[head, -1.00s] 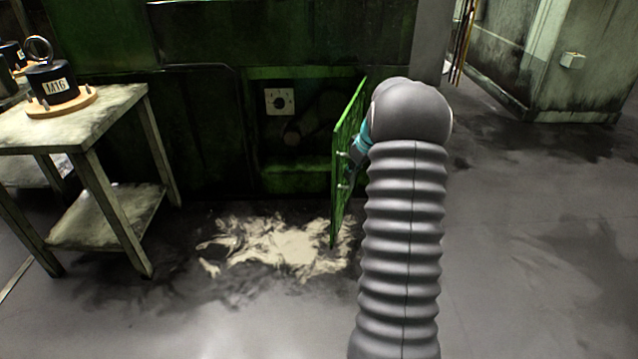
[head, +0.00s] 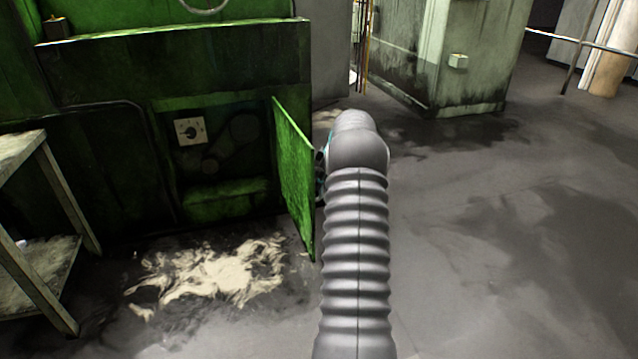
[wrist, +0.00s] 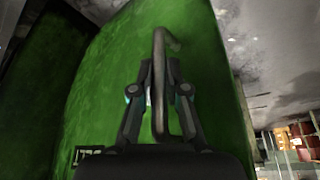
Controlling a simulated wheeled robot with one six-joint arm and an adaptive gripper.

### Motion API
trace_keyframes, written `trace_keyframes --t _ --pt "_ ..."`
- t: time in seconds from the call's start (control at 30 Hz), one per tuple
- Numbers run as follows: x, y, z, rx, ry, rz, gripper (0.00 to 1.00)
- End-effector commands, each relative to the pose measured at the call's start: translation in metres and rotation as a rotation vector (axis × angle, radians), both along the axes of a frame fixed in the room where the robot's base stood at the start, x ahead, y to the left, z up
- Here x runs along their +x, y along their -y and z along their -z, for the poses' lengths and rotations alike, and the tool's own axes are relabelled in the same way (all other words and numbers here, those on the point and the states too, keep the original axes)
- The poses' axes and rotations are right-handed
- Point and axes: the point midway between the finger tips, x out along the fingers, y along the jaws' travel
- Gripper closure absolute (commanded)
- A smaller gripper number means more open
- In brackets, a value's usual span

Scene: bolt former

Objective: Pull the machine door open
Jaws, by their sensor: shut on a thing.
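The green machine door (head: 293,180) stands swung out from the machine front in the head view, its inner side showing. The opening behind it is uncovered, with a dial plate (head: 190,131) and dark round parts inside. In the wrist view the green door (wrist: 110,75) fills most of the picture, with a bent metal bar handle (wrist: 159,85) on it. My gripper (wrist: 160,72) is shut on the handle, its fingers on either side of the bar. In the head view my arm hides most of the gripper and the handle.
A worn table (head: 50,185) with a lower shelf stands at the left. A pale spill (head: 215,275) lies on the floor before the machine (head: 180,60). A grey-green cabinet (head: 430,60) stands at the back. The floor to the right is clear.

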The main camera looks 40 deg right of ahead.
Motion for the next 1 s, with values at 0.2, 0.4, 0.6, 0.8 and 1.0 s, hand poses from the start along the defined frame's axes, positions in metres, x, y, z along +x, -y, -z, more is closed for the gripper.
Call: trace_keyframes --t 0.2,0.4,0.6,0.8,1.0 --pt "-0.007 0.0 0.005 0.01 -0.019 0.0 1.0" --pt "-0.005 -0.002 0.004 0.009 -0.017 -0.003 0.61" --pt "-0.001 -0.004 0.002 0.007 -0.012 -0.006 0.61" --pt "-0.004 -0.001 -0.009 0.004 -0.008 -0.005 0.61" --pt "-0.016 0.007 -0.041 0.003 -0.008 -0.005 0.61"
